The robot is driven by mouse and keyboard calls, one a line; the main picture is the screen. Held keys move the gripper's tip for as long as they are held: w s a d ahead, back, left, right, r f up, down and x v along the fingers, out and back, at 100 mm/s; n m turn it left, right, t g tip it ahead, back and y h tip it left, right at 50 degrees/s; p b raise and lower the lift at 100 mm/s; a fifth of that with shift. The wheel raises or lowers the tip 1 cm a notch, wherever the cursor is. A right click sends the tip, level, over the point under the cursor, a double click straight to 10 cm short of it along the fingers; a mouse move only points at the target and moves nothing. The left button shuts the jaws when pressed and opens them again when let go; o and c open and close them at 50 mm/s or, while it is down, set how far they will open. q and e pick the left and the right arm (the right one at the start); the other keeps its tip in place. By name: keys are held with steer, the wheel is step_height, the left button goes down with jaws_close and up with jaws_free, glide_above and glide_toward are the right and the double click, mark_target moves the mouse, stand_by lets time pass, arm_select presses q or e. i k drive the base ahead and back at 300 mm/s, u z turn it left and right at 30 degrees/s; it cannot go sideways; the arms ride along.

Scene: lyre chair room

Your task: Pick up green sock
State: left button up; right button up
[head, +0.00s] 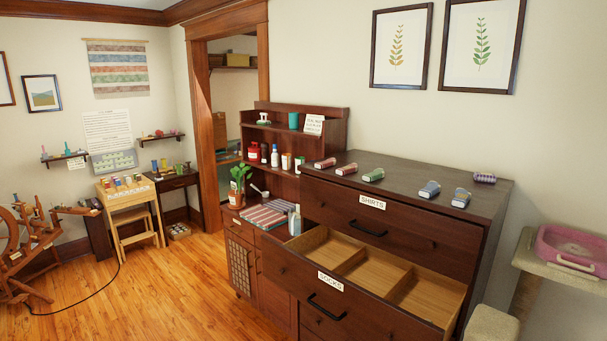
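A small green rolled bundle, which looks like the green sock (373,175), lies on top of the dark wooden dresser (400,165). It sits to the right of two red bundles (347,169) and to the left of two blue ones (430,189). Neither of my grippers shows in the head view, so I cannot see where they are or what they hold.
The dresser's drawer labelled SOCKS (330,280) stands pulled out, with bare compartments visible. A drawer labelled SHIRTS (372,202) above it is shut. A purple checked bundle (484,177) lies at the back right. A cat tree (560,255) stands on the right. Wooden floor (180,285) is open at left.

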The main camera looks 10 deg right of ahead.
mark_target(379, 173)
steer(key=u, duration=0.65)
steer(key=i, duration=1.2)
steer(key=z, duration=0.55)
